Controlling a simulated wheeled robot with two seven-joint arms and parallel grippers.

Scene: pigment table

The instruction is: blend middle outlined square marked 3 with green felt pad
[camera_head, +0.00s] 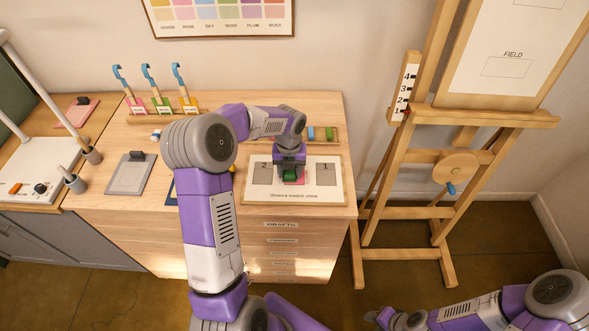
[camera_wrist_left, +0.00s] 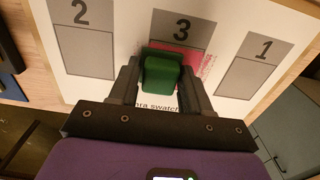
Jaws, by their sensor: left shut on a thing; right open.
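My left gripper (camera_head: 290,174) is shut on the green felt pad (camera_wrist_left: 160,80), which also shows in the head view (camera_head: 291,172). The pad is over the middle outlined square marked 3 (camera_wrist_left: 183,28) on the white swatch sheet (camera_head: 325,192). The square is grey at its top, with pink colour (camera_wrist_left: 195,58) showing beside and behind the pad. The pad hides part of the square, and I cannot tell whether it touches the sheet. My right gripper (camera_head: 378,316) is at the bottom right of the head view, well away from the sheet and partly hidden.
Grey squares marked 2 (camera_wrist_left: 84,40) and 1 (camera_wrist_left: 255,62) flank the middle one. Behind the sheet is a rack (camera_head: 325,133) with coloured items. Several blue-handled tools (camera_head: 150,88) stand at the back left. A grey tray (camera_head: 130,174) lies left. An easel (camera_head: 470,118) stands right.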

